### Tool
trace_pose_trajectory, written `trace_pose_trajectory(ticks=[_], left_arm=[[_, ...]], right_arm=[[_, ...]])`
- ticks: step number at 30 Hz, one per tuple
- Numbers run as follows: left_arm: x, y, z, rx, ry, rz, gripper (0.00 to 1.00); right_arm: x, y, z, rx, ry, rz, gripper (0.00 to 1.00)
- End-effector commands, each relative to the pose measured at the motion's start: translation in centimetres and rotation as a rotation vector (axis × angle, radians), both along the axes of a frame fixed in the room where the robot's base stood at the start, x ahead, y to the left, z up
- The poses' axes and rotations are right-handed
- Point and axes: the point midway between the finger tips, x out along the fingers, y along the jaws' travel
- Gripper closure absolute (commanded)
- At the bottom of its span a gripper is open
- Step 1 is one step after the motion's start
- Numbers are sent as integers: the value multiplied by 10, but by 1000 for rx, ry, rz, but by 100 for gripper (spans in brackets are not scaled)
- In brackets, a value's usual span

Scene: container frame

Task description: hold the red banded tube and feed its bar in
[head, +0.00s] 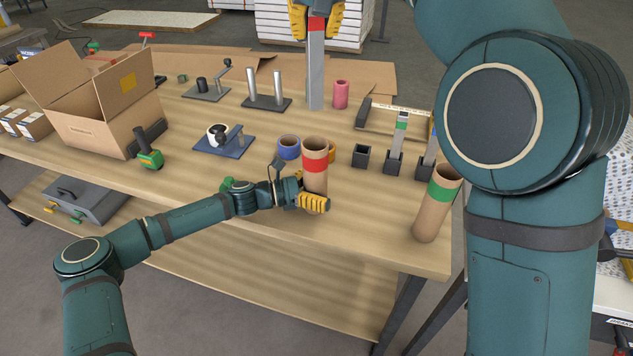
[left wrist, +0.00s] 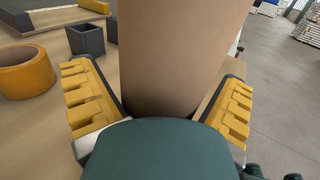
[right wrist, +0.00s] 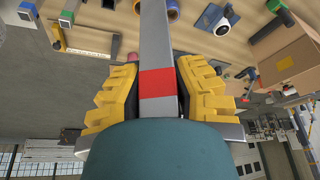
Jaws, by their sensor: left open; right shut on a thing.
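The red banded tube (head: 315,181) is brown cardboard, open at the top, and stands upright near the table's front edge. My left gripper (head: 307,199) is open with its fingers on either side of the tube, low down. The left wrist view shows the tube (left wrist: 185,55) between the spread fingers. My right gripper (head: 316,22) is shut on a flat grey bar (head: 315,75) with a red band, which hangs upright behind and above the tube. The right wrist view shows the bar (right wrist: 154,40) between the fingers. The tube's inside is hidden.
A green banded tube (head: 432,213) stands at the table's right corner. Black sockets, some with bars (head: 401,136), stand behind it. Tape rolls (head: 288,148) lie just behind the red banded tube. An open cardboard box (head: 75,125) is at left. The front-left tabletop is clear.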

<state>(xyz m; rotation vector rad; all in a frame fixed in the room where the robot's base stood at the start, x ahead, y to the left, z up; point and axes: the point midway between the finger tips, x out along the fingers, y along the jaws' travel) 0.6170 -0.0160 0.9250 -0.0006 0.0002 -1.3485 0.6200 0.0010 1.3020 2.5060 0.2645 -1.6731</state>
Motion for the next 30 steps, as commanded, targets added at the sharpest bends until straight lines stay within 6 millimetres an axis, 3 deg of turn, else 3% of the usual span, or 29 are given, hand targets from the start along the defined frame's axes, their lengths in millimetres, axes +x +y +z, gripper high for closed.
trace_pose_trajectory(ticks=[4, 11, 19, 30], left_arm=[[0, 0, 0, 0, 0, 0, 6], [0, 0, 0, 0, 0, 0, 86], [0, 0, 0, 1, -1, 0, 87], [0, 0, 0, 1, -1, 0, 87]], right_arm=[[0, 0, 0, 0, -1, 0, 100], [0, 0, 0, 0, -1, 0, 100], [0, 0, -5, -1, 3, 27, 100], [-2, 4, -48, 2, 0, 253, 100]])
